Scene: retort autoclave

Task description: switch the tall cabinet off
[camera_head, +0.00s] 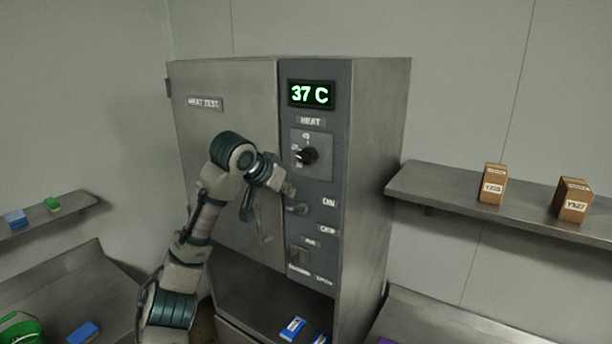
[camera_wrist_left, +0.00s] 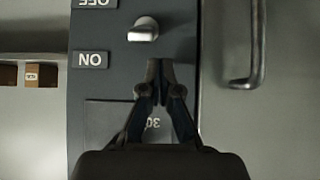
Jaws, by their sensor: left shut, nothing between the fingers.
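The tall grey metal cabinet (camera_head: 376,150) stands in the middle of the head view, with a lit "37 C" display (camera_head: 311,94) on its dark control panel. A small lever switch (camera_head: 297,208) sits left of the ON label (camera_head: 329,202) and OFF label (camera_head: 327,229). The lever (camera_wrist_left: 143,28) also shows in the left wrist view, where the labels are upside down. I cannot tell which label it is set to. My left gripper (camera_head: 289,190) is in front of the panel, just above the lever. Its fingertips (camera_wrist_left: 160,70) are together and empty, apart from the lever. My right gripper is out of view.
A heat dial (camera_head: 307,156) is above my gripper, and another switch (camera_head: 300,257) is lower on the panel. The door handle (camera_wrist_left: 247,45) is close beside the panel. A shelf (camera_head: 440,187) at right bears two brown boxes.

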